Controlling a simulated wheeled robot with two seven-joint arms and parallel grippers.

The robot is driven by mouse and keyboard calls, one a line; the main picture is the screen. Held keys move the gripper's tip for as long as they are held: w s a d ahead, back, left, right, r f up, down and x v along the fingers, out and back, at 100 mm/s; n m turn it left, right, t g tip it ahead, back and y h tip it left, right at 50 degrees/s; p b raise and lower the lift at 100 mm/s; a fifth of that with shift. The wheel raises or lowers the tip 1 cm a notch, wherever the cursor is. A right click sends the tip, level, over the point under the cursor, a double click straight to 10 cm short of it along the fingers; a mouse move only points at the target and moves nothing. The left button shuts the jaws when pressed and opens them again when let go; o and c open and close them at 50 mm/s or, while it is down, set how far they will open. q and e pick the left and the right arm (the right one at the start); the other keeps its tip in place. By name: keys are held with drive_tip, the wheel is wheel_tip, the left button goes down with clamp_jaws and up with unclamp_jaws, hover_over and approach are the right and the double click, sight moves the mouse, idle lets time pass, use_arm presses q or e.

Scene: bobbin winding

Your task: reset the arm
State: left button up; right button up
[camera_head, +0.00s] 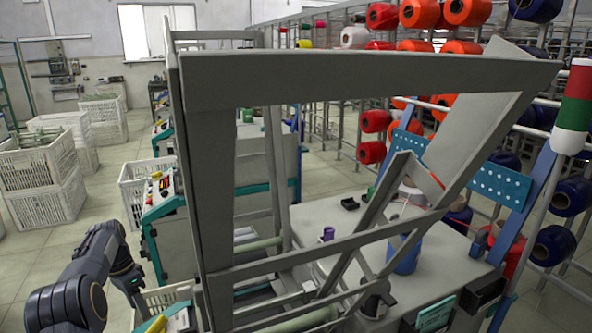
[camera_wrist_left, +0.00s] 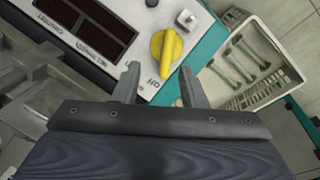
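My left arm comes in at the lower left of the head view. My left gripper (camera_head: 130,284) hangs over the left side of the winding machine. In the left wrist view its two fingers (camera_wrist_left: 160,90) stand apart with nothing held between them. A yellow rotary knob (camera_wrist_left: 166,50) on the white control panel (camera_wrist_left: 150,20) lies just beyond the fingertips; I cannot tell whether they touch it. The knob also shows at the bottom of the head view (camera_head: 157,325). My right gripper does not show.
A grey machine frame (camera_head: 350,80) stands large in the middle. A crate with bobbins (camera_wrist_left: 250,60) is next to the panel. White crates (camera_head: 40,180) are stacked at the left. A rack with red, orange and blue yarn spools (camera_head: 375,120) stands behind. The floor aisle (camera_head: 105,190) is open.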

use_arm(q)
drive_tip(key=s+d+r+n+t+p, duration=0.2)
drive_tip(key=s+d+r, duration=0.4)
drive_tip(key=r, duration=0.4)
drive_tip(key=s+d+r+n+t+p, duration=0.1)
drive_tip(key=s+d+r+n+t, duration=0.1)
drive_tip(key=s+d+r, duration=0.6)
drive_tip(key=s+d+n+t+p, duration=0.1)
drive_tip(key=s+d, duration=0.6)
drive_tip(key=s, duration=0.2)
drive_tip(key=s+d+n+t+h+p, duration=0.1)
drive_tip(key=s+d+n+p, duration=0.1)
drive_tip(key=s+d, duration=0.4)
drive_tip(key=s+r, duration=0.1)
drive_tip(key=s, duration=0.2)
drive_tip(key=shift+s+d+n+t+h, duration=0.25)
drive_tip(key=shift+d+n+t+h, duration=0.05)
drive_tip(key=shift+d, duration=0.1)
